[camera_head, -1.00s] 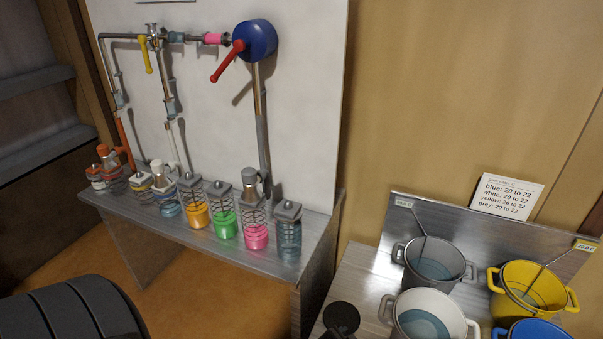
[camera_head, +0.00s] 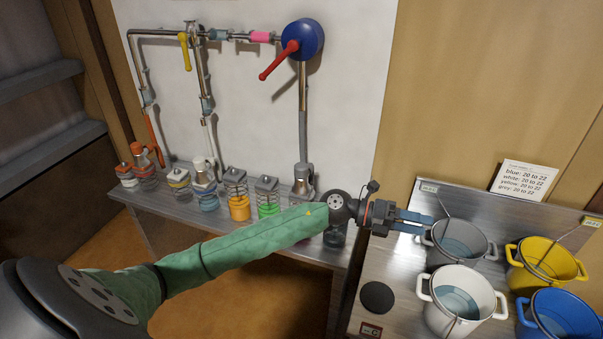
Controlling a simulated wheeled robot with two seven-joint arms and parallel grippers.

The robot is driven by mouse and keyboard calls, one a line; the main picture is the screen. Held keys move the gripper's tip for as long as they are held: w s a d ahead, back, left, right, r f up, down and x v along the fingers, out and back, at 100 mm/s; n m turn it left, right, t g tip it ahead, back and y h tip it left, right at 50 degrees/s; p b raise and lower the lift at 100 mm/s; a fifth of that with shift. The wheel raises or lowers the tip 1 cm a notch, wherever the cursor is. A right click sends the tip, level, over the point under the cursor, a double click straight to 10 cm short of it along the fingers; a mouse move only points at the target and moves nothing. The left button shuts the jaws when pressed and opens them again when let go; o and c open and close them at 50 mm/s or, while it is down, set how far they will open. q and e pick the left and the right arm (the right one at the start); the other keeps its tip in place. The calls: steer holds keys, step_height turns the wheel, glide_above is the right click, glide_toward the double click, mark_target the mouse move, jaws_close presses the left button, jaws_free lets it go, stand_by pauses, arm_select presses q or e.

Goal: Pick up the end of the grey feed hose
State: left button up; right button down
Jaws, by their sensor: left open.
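The grey feed hose (camera_head: 303,130) hangs from the pipe below the blue round valve (camera_head: 304,38). Its lower end has a grey fitting (camera_head: 303,178) standing over the pink jar's place on the bench. My left forearm hides most of that jar. My left gripper (camera_head: 425,223) is open and empty, pointing right, beside the grey pot (camera_head: 458,247). It is well to the right of and lower in the picture than the hose end, apart from it. My right gripper is not in view.
Several jars stand in a row on the metal bench (camera_head: 180,212), with an orange hose (camera_head: 155,130) and a white hose (camera_head: 212,130) at left. White (camera_head: 462,303), yellow (camera_head: 545,266) and blue (camera_head: 558,318) pots stand at right. A black disc (camera_head: 377,297) lies on the right table.

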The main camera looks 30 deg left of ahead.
arm_select(q)
steer(key=w+a+m+g+y, duration=0.2)
steer(key=a+m+g+y, duration=0.1)
steer(key=a+y, duration=0.15)
step_height(320, 180, up, 6)
steer(key=g+y+p, duration=0.2)
steer(key=y+p, duration=0.2)
steer(key=y, duration=0.9)
glide_above(303, 165)
steer(key=shift+w+f+m, duration=0.2)
steer(key=shift+w+m, duration=0.05)
steer(key=shift+m, duration=0.15)
steer(key=shift+a, duration=0.35)
steer(key=shift+f+p, duration=0.35)
steer(key=shift+f, duration=0.9)
steer(key=f+p, duration=0.3)
steer(key=f, duration=0.1)
steer(key=shift+s+d, duration=0.2)
steer(key=shift+d, duration=0.05)
steer(key=shift+f, duration=0.55)
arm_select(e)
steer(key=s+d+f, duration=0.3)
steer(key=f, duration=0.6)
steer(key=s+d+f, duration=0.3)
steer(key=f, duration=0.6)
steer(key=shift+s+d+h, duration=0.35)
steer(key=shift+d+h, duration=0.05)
